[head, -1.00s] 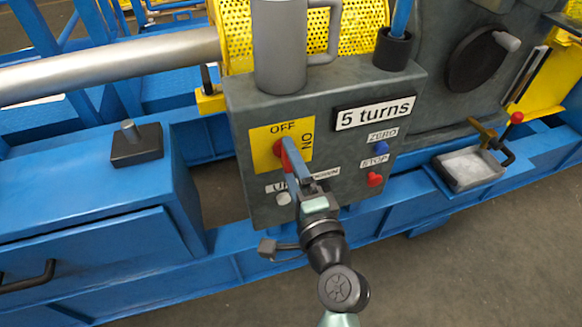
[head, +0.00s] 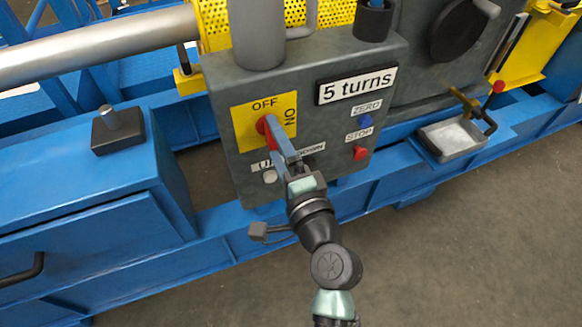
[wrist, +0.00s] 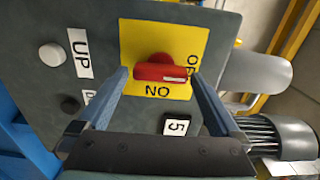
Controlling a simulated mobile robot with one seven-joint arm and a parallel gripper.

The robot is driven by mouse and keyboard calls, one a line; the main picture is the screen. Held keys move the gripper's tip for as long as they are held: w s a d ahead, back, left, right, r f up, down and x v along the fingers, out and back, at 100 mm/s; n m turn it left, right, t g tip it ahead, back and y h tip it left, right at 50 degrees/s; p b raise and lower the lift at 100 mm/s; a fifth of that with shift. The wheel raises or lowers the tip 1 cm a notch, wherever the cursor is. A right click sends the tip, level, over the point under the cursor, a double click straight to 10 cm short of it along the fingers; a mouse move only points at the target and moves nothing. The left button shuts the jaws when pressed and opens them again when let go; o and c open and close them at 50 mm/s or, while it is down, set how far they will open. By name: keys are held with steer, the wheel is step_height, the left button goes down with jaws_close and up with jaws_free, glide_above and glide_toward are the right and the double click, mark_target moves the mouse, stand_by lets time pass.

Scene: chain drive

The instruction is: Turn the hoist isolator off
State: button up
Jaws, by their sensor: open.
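The isolator is a red rotary knob (wrist: 160,70) on a yellow plate (wrist: 133,40) marked OFF and ON. In the wrist view its bar lies crosswise, and a pale mark on the bar faces the OFF label. In the head view the plate (head: 245,135) is on the grey control box, with OFF at its top and ON at its right; my fingers partly hide the red knob (head: 263,123). My gripper (wrist: 160,78) is open, with one blue finger on each side of the knob and small gaps visible. It comes in from the lower right in the head view (head: 276,135).
The box (head: 225,185) also carries a "5 turns" display (head: 356,85), a blue ZERO button (head: 364,121), a red STOP button (head: 360,153) and an UP button (wrist: 52,55). A grey cylinder (head: 258,40) stands above the plate.

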steer(key=v, duration=1.2)
steer(key=shift+r, duration=0.1)
steer(key=w+a+r+n+t, duration=0.15)
steer(key=r+n, duration=0.25)
steer(key=r, duration=0.4)
steer(key=w+a+r+n+t+h, duration=0.1)
steer(key=w+r+n, duration=0.2)
steer(key=r, duration=0.6)
steer(key=w+a+r+n+t, duration=0.1)
steer(key=w+r+n+t, duration=0.2)
steer(key=r, duration=0.5)
steer(key=s+r+n+t+h, duration=0.2)
steer(key=s+r, duration=0.3)
steer(key=r, duration=0.6)
steer(key=s+r+n+t+h, duration=0.25)
steer(key=s+r, duration=0.25)
steer(key=r, duration=0.6)
step_height(320, 180, up, 30)
steer(key=w+p, duration=0.1)
steer(key=p, duration=3)
steer(key=shift+a+r+p, duration=0.25)
steer(key=shift+a+p, duration=0.15)
